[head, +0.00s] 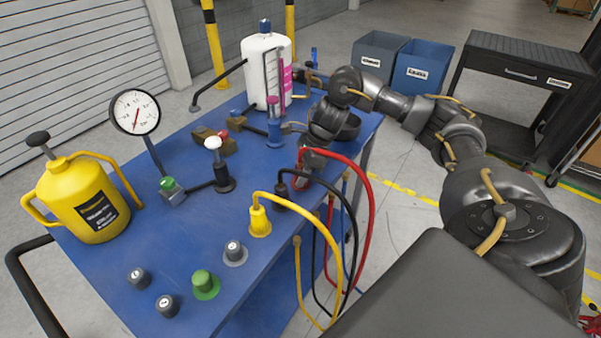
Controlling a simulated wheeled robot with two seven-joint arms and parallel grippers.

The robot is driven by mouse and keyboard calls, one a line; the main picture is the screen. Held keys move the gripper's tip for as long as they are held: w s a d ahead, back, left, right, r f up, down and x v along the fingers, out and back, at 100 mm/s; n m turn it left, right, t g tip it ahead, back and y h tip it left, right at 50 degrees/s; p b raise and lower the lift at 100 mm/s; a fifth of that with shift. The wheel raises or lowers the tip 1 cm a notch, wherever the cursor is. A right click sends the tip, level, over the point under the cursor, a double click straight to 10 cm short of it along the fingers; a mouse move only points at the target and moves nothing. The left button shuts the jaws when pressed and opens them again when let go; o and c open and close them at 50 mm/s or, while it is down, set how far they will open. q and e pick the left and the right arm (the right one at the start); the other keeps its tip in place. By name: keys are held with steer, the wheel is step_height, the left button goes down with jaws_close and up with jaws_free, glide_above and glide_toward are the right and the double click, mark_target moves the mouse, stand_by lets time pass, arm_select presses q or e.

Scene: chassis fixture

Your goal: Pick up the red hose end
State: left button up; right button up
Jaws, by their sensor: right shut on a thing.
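My right gripper (311,160) points down over the right part of the blue cart top (155,245). It is shut on the red hose end (303,178), which is mostly hidden by the fingers. The red hose (371,205) arches right from the gripper and hangs down over the cart's edge. I cannot tell whether the red end touches the cart top. My left gripper is not in view.
Just in front are the black hose end (281,196) and the yellow hose end (260,219), with hoses looping over the edge. A white bottle (263,65), a gauge (135,112), a yellow can (82,202) and several knobs and fittings stand around the cart.

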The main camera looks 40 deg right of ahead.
steer(key=c, duration=0.4)
steer(key=shift+r, duration=0.1)
steer(key=shift+r, duration=0.85)
steer(key=s+r, duration=0.3)
steer(key=s, duration=0.1)
steer(key=s+d+r, duration=0.1)
steer(key=s+r, duration=0.3)
steer(key=s, duration=0.1)
steer(key=s+r+p, duration=0.1)
steer(key=s+r, duration=0.3)
steer(key=s, duration=0.1)
steer(key=shift+d+r, duration=0.1)
steer(key=shift+d, duration=0.2)
